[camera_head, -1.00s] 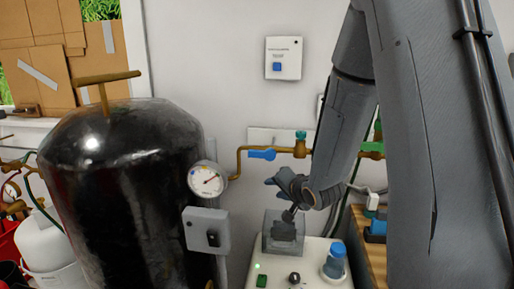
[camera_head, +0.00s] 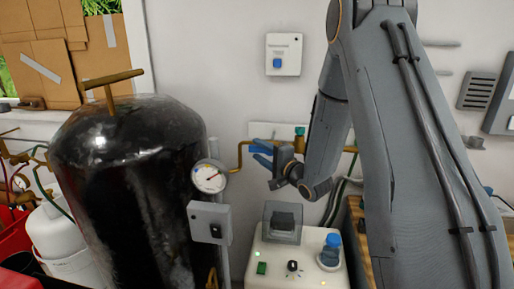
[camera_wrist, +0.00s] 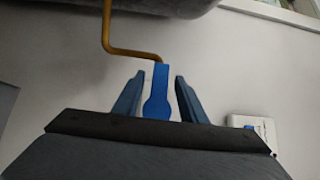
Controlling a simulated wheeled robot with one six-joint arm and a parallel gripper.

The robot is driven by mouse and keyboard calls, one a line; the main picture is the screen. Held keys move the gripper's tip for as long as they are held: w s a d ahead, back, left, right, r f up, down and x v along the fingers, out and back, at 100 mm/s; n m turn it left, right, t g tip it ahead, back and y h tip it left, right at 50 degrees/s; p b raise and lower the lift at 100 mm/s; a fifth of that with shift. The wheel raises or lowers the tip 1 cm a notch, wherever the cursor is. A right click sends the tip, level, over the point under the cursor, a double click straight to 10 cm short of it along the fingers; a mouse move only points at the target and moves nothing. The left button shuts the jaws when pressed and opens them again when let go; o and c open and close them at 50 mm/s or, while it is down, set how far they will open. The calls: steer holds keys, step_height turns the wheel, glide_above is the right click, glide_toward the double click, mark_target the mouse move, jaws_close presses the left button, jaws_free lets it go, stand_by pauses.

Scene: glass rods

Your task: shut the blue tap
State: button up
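The blue tap (camera_head: 263,146) is a flat lever on the brass pipe by the wall. It lies level, along the pipe's run, partly covered by my gripper. My gripper (camera_head: 267,164) is beside it, seen from behind, with my arm reaching in from the right. In the wrist view the blue tap (camera_wrist: 158,92) stands between the two fingers of my gripper (camera_wrist: 160,76). The fingers are apart, with a gap on each side of the lever, so it is not gripped. The tap's valve body is hidden in the wrist view.
A black tank (camera_head: 125,190) with a dial gauge (camera_head: 208,177) stands left of the tap. A grey switch box (camera_head: 210,222) is below the gauge. A white bench device (camera_head: 300,262) with a clear cover stands below my gripper. A white wall box (camera_head: 284,54) is above.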

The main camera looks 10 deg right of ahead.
steer(key=shift+x, duration=0.95)
steer(key=shift+c, duration=0.2)
jaws_close()
